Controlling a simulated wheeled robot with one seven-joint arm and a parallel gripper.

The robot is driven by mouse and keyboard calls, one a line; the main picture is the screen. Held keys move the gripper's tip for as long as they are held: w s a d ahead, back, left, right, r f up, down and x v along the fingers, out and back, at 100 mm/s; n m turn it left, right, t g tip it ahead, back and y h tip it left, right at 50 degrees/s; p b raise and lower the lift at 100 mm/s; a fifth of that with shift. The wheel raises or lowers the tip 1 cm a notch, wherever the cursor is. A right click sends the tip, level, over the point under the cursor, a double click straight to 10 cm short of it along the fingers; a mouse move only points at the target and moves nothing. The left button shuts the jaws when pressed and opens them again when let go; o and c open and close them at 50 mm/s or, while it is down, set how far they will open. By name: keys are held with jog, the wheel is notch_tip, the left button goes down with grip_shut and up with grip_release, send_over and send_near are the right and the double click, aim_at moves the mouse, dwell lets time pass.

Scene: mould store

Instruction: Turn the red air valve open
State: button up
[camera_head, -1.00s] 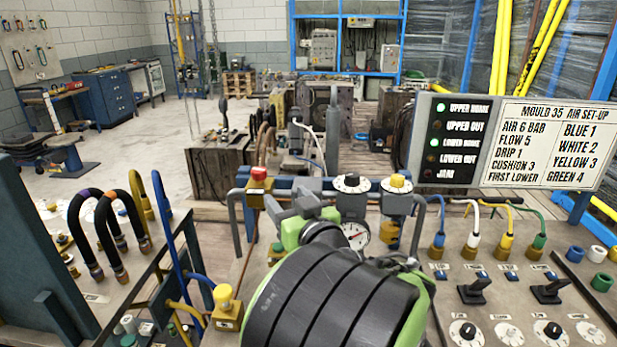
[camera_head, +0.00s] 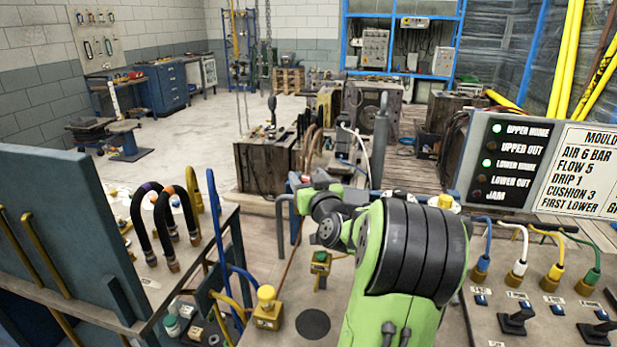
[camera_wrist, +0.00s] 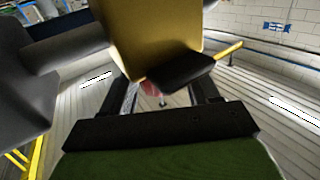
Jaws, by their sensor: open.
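In the wrist view my gripper (camera_wrist: 163,92) has its two dark fingers apart. A brass-yellow block (camera_wrist: 155,35) looms close above them, with a black piece (camera_wrist: 176,76) at its lower end. A small reddish patch (camera_wrist: 152,88) shows between the fingers, partly covered by the black piece; it may be the red air valve, but I cannot tell for sure or whether anything touches it. In the head view my arm covers the spot around the valve, and my fingers are not clearly seen there.
A yellow-capped fitting (camera_head: 267,308) stands front left of my arm. Black hoses (camera_head: 165,225) arch at left. A panel with levers and coloured hoses (camera_head: 520,318) is at right, below the lit indicator board (camera_head: 507,160). Open floor lies behind at left.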

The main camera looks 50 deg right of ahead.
jog(key=shift+c, duration=0.2)
jog(key=c, duration=0.9)
jog(key=b, duration=0.1)
jog(key=n+t+y+b, duration=0.1)
jog(key=b, duration=0.1)
jog(key=shift+s+d+f+y, duration=0.1)
jog(key=shift+f+y, duration=0.15)
jog(key=shift+y, duration=0.05)
jog(key=shift+r+n+t+y+b, duration=0.25)
jog(key=shift+n+t+y+b, duration=0.4)
jog(key=shift+n+y, duration=0.5)
jog(key=o, duration=0.9)
jog(key=shift+o, duration=0.2)
